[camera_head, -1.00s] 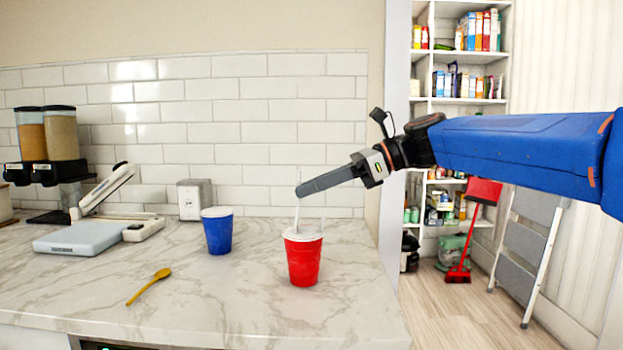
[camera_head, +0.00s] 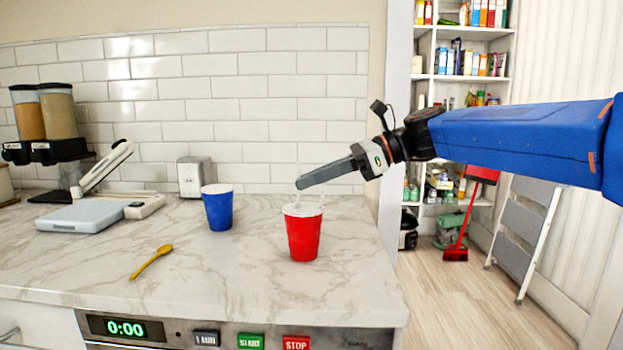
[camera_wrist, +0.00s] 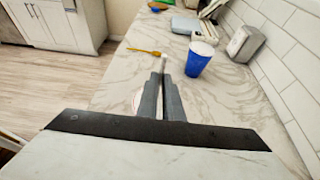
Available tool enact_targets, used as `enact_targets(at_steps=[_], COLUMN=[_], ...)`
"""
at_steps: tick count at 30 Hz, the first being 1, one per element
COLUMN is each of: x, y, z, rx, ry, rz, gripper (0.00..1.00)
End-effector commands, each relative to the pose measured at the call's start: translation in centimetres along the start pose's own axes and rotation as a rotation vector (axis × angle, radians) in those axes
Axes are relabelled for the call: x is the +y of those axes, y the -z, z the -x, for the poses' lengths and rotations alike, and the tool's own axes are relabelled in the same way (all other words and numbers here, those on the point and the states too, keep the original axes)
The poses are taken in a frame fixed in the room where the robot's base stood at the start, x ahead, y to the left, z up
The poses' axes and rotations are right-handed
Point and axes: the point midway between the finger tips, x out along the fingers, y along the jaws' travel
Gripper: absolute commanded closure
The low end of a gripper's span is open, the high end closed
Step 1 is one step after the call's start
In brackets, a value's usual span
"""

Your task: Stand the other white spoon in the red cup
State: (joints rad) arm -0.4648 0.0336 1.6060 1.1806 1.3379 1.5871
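The red cup (camera_head: 304,238) stands upright near the right end of the marble counter in the head view, its rim pale. My gripper (camera_head: 300,184) is just above its rim, fingers pointing left and slightly down. It is shut on a thin white spoon (camera_head: 298,198), whose lower part runs down into the cup. A second thin white handle (camera_head: 321,200) shows faintly at the cup's right rim. In the wrist view the fingers (camera_wrist: 162,85) are close together with the white spoon (camera_wrist: 163,63) at their tips. The spoon's lower end is hidden.
A blue cup (camera_head: 218,208) stands to the left, farther back. A yellow spoon (camera_head: 151,262) lies on the counter (camera_head: 225,285). A scale (camera_head: 80,216), a small metal box (camera_head: 195,176) and dispensers (camera_head: 58,115) stand along the wall. The counter around the red cup is clear.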

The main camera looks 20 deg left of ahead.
Motion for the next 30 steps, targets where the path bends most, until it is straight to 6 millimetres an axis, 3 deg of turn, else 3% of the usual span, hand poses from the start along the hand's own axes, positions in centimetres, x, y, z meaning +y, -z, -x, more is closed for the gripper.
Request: enact_targets(at_steps=[1,3,11,16,30], x=[0.0,0.0,0.0,-0.1,-0.1], y=[0.0,0.0,0.0,0.0,0.0], z=[0.0,0.0,0.0,1.1,10.0], rx=[0.0,0.0,0.0,0.0,0.0], ry=[0.0,0.0,0.0,0.002,0.004], rz=[0.0,0.0,0.0,0.0,0.0], gripper=[0.82,0.72,0.72,0.72,0.72])
